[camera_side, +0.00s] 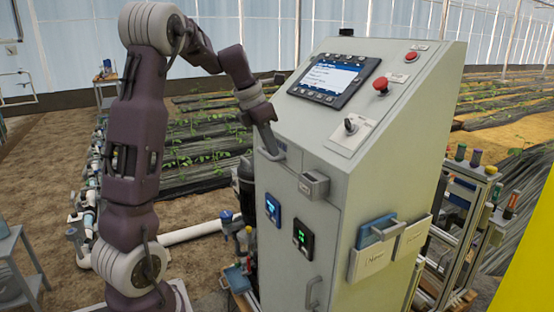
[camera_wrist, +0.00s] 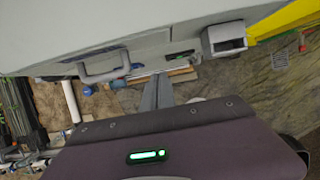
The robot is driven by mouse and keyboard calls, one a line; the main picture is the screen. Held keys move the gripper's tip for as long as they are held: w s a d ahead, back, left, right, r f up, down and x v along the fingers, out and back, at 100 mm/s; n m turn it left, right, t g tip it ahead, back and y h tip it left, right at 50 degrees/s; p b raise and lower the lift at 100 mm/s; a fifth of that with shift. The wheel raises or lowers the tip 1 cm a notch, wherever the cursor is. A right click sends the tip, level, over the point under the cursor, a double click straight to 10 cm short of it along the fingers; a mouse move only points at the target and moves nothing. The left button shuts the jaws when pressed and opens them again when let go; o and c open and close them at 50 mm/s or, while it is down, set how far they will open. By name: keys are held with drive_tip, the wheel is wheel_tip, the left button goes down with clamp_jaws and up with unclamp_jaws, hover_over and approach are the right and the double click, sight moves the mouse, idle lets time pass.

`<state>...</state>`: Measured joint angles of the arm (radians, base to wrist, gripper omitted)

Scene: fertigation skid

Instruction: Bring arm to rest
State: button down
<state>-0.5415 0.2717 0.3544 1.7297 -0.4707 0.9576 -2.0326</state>
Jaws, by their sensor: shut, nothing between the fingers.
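My arm rises at the left in the side view and bends over toward the grey control cabinet (camera_side: 335,225). My gripper (camera_side: 271,150) points down by the cabinet's upper left edge, close to a grey bar handle (camera_side: 281,154). I cannot tell whether it touches the cabinet. In the wrist view, the fingers (camera_wrist: 158,82) are together and empty, beyond the purple gripper body with its green light. There the handle (camera_wrist: 105,74) is to their left and an open grey box holder (camera_wrist: 225,40) to their right. The holder also shows in the side view (camera_side: 314,186).
The cabinet top carries a lit screen (camera_side: 334,79), a red button (camera_side: 381,85) and a switch (camera_side: 351,124). A blue item (camera_side: 377,230) sits in a front holder. White pipes (camera_side: 200,232) run low behind the arm. A metal rack (camera_side: 463,205) stands at right.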

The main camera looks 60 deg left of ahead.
drive_tip(key=v, duration=0.5)
drive_tip(key=s+d+r+m, duration=0.2)
drive_tip(key=s+d+m, duration=0.2)
drive_tip(key=d+m, duration=0.9)
drive_tip(key=s+d+f+m, duration=0.3)
drive_tip(key=s+d+m, duration=0.4)
drive_tip(key=m, duration=0.4)
drive_tip(key=s+d+f+m+t, duration=0.1)
drive_tip(key=s+d+f+m, duration=0.2)
drive_tip(key=s+d+m, duration=0.4)
drive_tip(key=s+m, duration=0.1)
drive_tip(key=m, duration=0.4)
drive_tip(key=shift+s+d+f, duration=0.35)
drive_tip(key=shift+d, duration=0.05)
